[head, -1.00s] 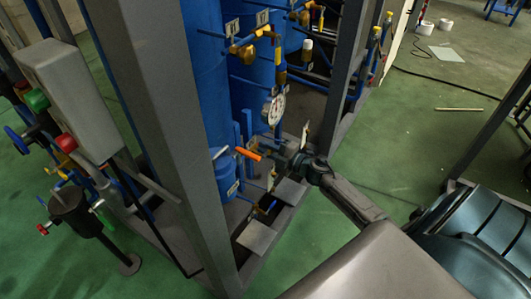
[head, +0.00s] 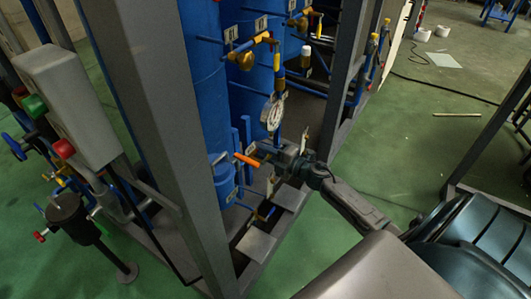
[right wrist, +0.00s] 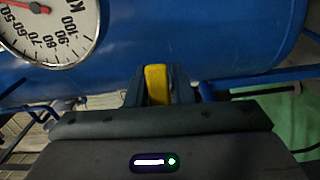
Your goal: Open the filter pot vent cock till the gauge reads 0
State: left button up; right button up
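A small blue pot (head: 224,180) stands low inside the frame in the head view. An orange-yellow lever (head: 246,160) lies beside it, and my right gripper (head: 266,155) is at the lever's right end. In the right wrist view, a yellow handle (right wrist: 156,84) fills the narrow gap between the two dark fingers of my right gripper (right wrist: 157,93), which looks shut on it. A round white gauge (head: 272,113) is just above the gripper; it also shows in the right wrist view (right wrist: 50,25). Its red needle points left, away from the 90–100 end. My left gripper is out of view.
A grey upright post (head: 160,130) stands left of the pot. Tall blue vessels (head: 203,80) and valve piping are behind. A grey box with green and red buttons (head: 68,105) is at the left. Open green floor (head: 400,140) lies to the right.

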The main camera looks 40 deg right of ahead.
jog(key=shift+o, duration=1.3)
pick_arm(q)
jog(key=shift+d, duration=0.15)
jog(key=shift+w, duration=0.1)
